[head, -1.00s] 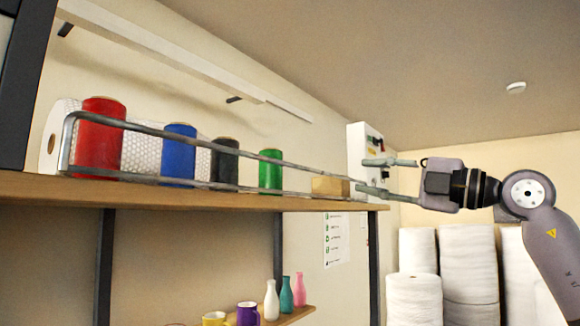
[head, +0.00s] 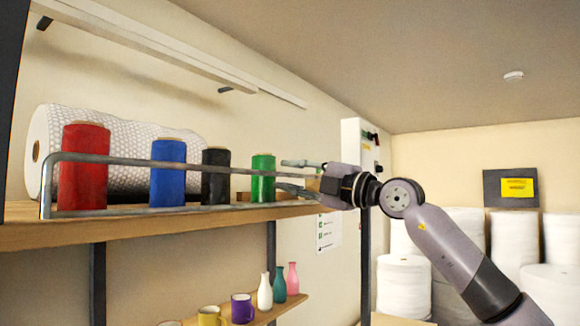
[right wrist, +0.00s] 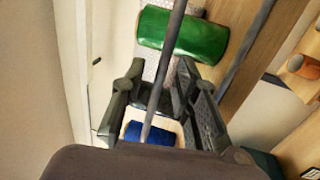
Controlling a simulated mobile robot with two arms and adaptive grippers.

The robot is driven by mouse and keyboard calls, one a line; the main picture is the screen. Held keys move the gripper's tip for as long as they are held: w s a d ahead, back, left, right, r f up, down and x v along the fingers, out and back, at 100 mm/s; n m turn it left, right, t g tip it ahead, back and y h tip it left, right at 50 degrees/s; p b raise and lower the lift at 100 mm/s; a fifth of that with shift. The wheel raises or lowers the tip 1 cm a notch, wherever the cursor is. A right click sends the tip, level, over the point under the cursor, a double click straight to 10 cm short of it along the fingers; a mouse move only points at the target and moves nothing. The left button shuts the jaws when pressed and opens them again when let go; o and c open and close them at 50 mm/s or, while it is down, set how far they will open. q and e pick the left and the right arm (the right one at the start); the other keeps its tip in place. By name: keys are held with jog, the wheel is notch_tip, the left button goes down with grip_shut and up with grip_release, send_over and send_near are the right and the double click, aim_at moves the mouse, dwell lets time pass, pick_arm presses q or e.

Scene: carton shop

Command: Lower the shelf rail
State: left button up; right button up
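The shelf rail (head: 120,159) is a grey metal loop along the front edge of the upper wooden shelf (head: 150,227). It stands upright, its top bar passing in front of the spools. My right gripper (head: 298,177) is open at the rail's right part, just right of the green spool (head: 263,180). In the right wrist view, the top bar (right wrist: 172,45) runs between the spread fingers of the gripper (right wrist: 155,90), with gaps on both sides. The lower bar (right wrist: 250,42) lies to the right. My left gripper is not in view.
A lower shelf (head: 290,302) holds bottles and mugs. White rolls (head: 457,235) stand at the right. Open air lies before the rail.

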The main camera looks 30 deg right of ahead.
jog(key=shift+w+a, duration=0.1)
jog(key=shift+w, duration=0.15)
jog(key=shift+s, duration=0.1)
jog(key=shift+c, duration=0.5)
grip_shut()
